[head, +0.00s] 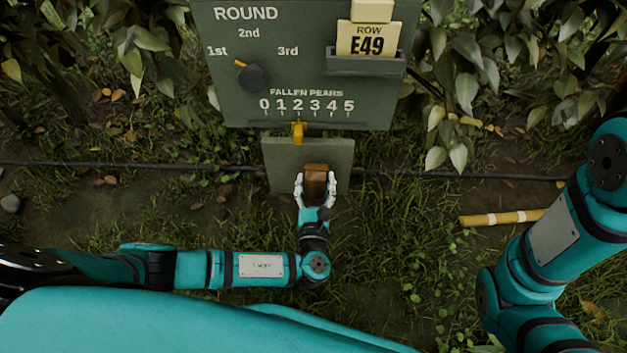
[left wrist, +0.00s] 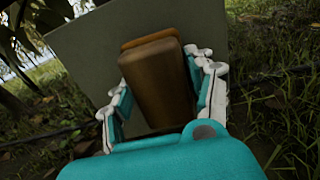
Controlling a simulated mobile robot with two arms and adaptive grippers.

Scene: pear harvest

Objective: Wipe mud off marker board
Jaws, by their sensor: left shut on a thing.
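The green marker board (head: 300,50) stands ahead at the top of the head view, with a round dial, a number scale and a card holder. Below it is a plain grey-green panel (head: 282,155), which also shows in the left wrist view (left wrist: 80,55). My left gripper (head: 316,188) is shut on a brown wooden block (head: 316,172), held at the panel's lower part. The block also shows in the left wrist view (left wrist: 158,82); its far face is hidden, and I cannot tell if it touches the panel. I see no clear mud on the panel. My right gripper is out of view.
A dark hose or wire (head: 420,174) runs across behind the panel. A light wooden stick (head: 500,217) lies in the grass at right. A card reading E49 (head: 367,40) sits in the holder. Leafy branches (head: 470,60) flank the board.

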